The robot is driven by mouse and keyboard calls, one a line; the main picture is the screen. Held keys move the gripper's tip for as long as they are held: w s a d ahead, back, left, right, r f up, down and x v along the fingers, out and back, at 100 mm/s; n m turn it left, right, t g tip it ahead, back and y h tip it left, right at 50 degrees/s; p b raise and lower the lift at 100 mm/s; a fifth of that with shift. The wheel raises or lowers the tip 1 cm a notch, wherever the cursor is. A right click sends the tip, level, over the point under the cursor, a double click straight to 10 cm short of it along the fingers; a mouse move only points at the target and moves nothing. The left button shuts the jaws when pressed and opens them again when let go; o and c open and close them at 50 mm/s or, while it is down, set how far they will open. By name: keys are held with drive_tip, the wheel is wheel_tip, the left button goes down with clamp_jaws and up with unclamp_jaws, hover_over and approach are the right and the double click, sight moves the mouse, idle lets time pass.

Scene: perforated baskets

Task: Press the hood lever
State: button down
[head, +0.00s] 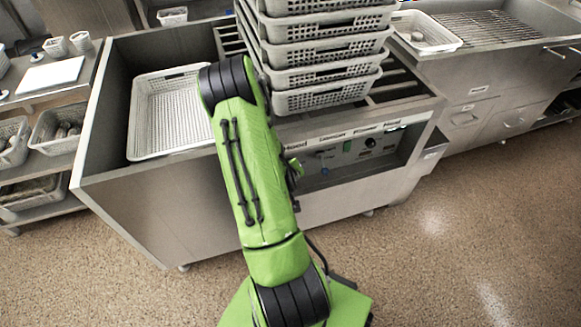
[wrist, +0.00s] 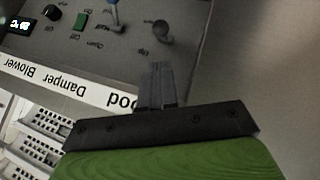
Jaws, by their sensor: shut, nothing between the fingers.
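The control panel has a white label strip (wrist: 75,88) that appears upside down in the wrist view, reading Blower, Damper and a partly covered Hood. A dark grey lever with a round knob (wrist: 160,37) is at the Hood end of the panel. My gripper (wrist: 157,68) is shut and empty, its fingertips pointing toward this knob with a visible gap in the picture. In the head view my arm hides most of the gripper and the Hood lever. The Hood label (head: 296,146) shows just right of my arm.
A blue lever (wrist: 113,15) and a green switch (wrist: 80,21) sit beside the Hood lever. A tall stack of perforated baskets (head: 325,75) stands on the counter above the panel. A shallow white basket (head: 165,115) lies left. The floor right is clear.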

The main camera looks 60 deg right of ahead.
drive_tip(key=b+x, duration=0.1)
drive_tip(key=x, duration=0.8)
drive_tip(key=shift+b, duration=0.35)
drive_tip(key=shift+d+f, duration=0.1)
drive_tip(key=shift+d, duration=0.05)
